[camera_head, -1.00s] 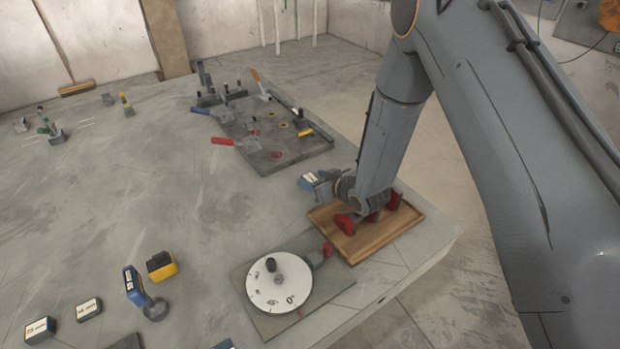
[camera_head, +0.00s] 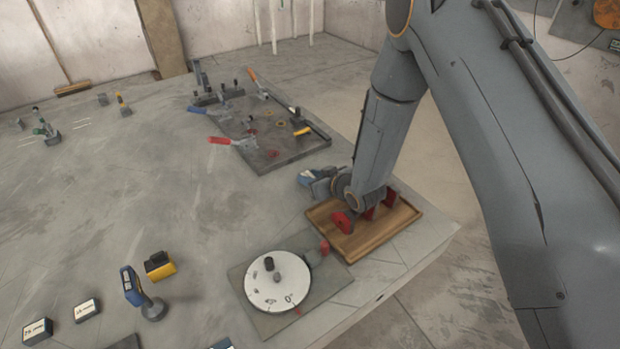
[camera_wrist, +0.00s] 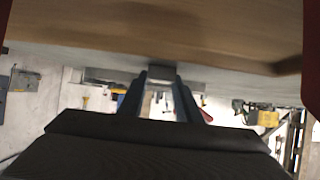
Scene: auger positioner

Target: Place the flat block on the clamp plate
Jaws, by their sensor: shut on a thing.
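In the wrist view, my gripper (camera_wrist: 160,90) is shut on a small grey piece at its fingertips, which appears to be the flat block (camera_wrist: 160,73). The wooden tray (camera_wrist: 90,25) fills the top of that view, close to the fingertips. The dark clamp plate (camera_head: 290,157), with red-, blue- and orange-handled clamps, lies behind and left of the tray.
Red upright pieces (camera_head: 343,222) stand in the tray. A plate with a white dial (camera_head: 278,290) lies in front of it. A blue device (camera_head: 133,285) and a yellow-black block (camera_head: 159,266) stand at front left. The table's middle left is clear.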

